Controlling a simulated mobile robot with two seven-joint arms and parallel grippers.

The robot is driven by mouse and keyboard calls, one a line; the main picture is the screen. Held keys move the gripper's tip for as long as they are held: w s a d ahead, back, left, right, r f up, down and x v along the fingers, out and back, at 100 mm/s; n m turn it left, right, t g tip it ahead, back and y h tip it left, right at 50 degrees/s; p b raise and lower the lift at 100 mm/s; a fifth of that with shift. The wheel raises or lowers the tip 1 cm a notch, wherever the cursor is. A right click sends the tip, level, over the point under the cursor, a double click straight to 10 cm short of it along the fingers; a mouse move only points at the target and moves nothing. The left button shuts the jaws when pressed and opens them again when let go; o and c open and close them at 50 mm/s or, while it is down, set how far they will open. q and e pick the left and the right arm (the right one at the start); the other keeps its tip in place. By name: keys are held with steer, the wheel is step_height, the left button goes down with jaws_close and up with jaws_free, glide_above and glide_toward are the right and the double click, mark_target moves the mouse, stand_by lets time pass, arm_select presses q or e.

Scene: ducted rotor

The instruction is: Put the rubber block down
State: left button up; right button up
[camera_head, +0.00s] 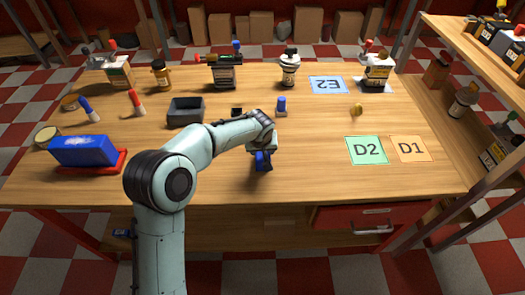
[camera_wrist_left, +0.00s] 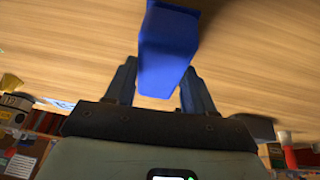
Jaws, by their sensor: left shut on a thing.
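My left gripper (camera_head: 264,150) is over the front middle of the wooden table (camera_head: 310,180). It is shut on a blue block (camera_head: 263,163), which I take to be the rubber block. In the left wrist view the block (camera_wrist_left: 165,60) sits between the two dark fingers of the gripper (camera_wrist_left: 160,85) and reaches out past them toward the wood. I cannot tell whether the block touches the table. The gripper and wrist hide part of it in the head view. My right gripper is not in view.
Green D2 card (camera_head: 366,150), orange D1 card (camera_head: 410,149) and blue E2 card (camera_head: 328,85) lie to the right. A grey tray (camera_head: 185,112) and blue-topped piece (camera_head: 281,106) stand behind the gripper. The table's front edge is close.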

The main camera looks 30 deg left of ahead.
arm_select(q)
steer(key=shift+f, duration=0.3)
steer(key=shift+f, duration=0.15)
steer(key=o, duration=1.3)
steer(key=shift+r, duration=0.25)
steer(key=v, duration=1.2)
steer(key=shift+f+p, duration=0.1)
steer(key=shift+p, duration=0.2)
